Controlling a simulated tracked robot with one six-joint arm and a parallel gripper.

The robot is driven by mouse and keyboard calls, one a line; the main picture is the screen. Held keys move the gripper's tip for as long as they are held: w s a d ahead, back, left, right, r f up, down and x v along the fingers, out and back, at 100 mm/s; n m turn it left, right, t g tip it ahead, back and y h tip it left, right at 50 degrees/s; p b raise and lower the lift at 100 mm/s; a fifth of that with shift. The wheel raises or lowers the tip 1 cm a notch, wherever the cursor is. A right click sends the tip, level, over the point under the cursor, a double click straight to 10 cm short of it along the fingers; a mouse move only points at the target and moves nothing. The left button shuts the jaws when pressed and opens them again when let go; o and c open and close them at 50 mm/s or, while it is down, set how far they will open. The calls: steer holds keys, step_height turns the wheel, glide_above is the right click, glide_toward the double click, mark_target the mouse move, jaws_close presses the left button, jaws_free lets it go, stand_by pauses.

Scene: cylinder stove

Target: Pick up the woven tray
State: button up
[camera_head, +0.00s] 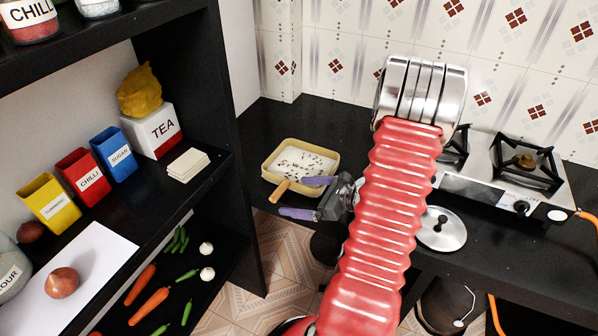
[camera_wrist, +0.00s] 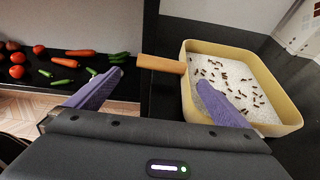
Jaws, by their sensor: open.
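The tray is a shallow, pale yellow square pan (camera_head: 268,160) with a wooden handle (camera_head: 281,190), lying on the black counter. It holds a white layer dotted with small dark bits. The wrist view shows its yellow wall (camera_wrist: 284,130) and handle (camera_wrist: 162,64) at right of centre. My gripper (camera_head: 292,197) is open with purple fingers at the tray's near side; they also show in the wrist view (camera_wrist: 160,78). There, the handle appears between and just beyond the fingertips, and the right finger overlaps the tray's inside. I cannot tell whether it touches.
A steel gas stove (camera_head: 480,185) stands right on the counter, with a round lid (camera_head: 441,229) in front. A black shelf at left holds a TEA box (camera_head: 155,130), coloured spice boxes and vegetables below. The tiled wall (camera_head: 340,60) bounds the counter behind.

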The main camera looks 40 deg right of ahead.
mark_target(286, 200)
steer(key=shift+w+f, duration=0.1)
steer(key=shift+w, duration=0.1)
steer(key=shift+x, duration=2.6)
steer(key=shift+d, duration=0.1)
steer(key=c, duration=1.1)
steer(key=shift+r, duration=5.05)
